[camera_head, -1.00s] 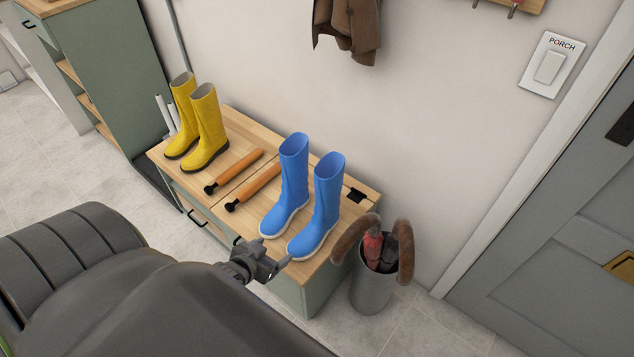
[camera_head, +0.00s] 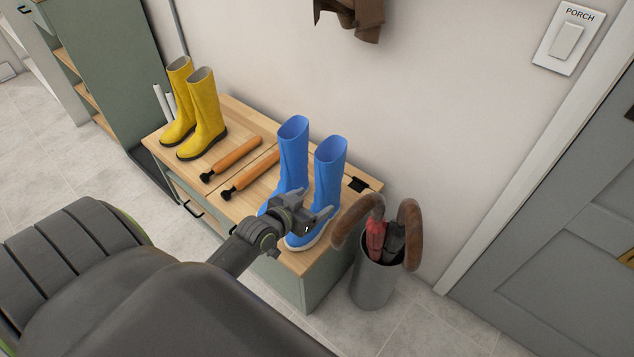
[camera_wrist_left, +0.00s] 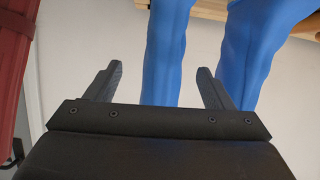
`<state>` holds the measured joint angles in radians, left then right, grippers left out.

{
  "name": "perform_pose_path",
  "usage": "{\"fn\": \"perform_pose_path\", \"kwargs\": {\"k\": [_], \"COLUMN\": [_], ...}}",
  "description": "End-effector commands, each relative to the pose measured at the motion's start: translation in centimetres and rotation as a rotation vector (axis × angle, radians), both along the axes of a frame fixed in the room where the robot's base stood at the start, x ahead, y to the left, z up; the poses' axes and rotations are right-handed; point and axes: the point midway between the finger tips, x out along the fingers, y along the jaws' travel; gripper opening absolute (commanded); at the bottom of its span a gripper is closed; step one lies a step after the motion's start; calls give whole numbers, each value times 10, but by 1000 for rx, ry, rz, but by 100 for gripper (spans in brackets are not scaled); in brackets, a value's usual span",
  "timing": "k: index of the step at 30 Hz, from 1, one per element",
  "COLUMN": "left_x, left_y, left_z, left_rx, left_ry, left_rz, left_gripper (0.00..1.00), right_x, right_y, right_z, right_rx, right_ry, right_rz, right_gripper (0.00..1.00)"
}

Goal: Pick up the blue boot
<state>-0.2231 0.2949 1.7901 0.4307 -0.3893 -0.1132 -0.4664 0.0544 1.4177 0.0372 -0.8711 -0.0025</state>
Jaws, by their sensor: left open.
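Two blue boots with pale soles stand upright side by side at the right end of the wooden bench top (camera_head: 298,262). The left blue boot (camera_head: 293,155) is partly covered by my gripper at its foot. The right blue boot (camera_head: 329,165) is covered in part at its lower shaft and foot. My left gripper (camera_head: 318,217) is open, in front of the right boot. In the left wrist view, one blue boot shaft (camera_wrist_left: 163,50) shows between the open fingers; the other shaft (camera_wrist_left: 255,45) is beyond the right-hand finger. Contact cannot be told. My right gripper is out of view.
Yellow boots (camera_head: 207,115) and two orange-handled things (camera_head: 236,153) lie or stand further left on the bench. A grey bin (camera_head: 373,283) with brown-handled umbrellas stands close to the right of the bench. The wall is behind it.

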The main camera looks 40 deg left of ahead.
Motion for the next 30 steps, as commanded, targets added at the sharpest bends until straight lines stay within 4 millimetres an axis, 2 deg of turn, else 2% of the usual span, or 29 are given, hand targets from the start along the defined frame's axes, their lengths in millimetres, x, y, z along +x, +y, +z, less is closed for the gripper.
{"fn": "perform_pose_path", "kwargs": {"k": [3,10,21,30], "left_x": [14,26,64,67], "left_y": [-1,0,2,2], "left_z": [-7,-12,-29,-30], "left_rx": [0,2,1,1], "left_ry": [0,0,0,1], "left_rz": [0,-1,1,1], "left_gripper": [75,75,75,75], "right_x": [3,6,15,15], "right_y": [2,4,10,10], "right_z": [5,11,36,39], "right_rx": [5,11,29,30], "right_ry": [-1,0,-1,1], "right_rz": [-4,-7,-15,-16], "right_gripper": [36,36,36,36]}}
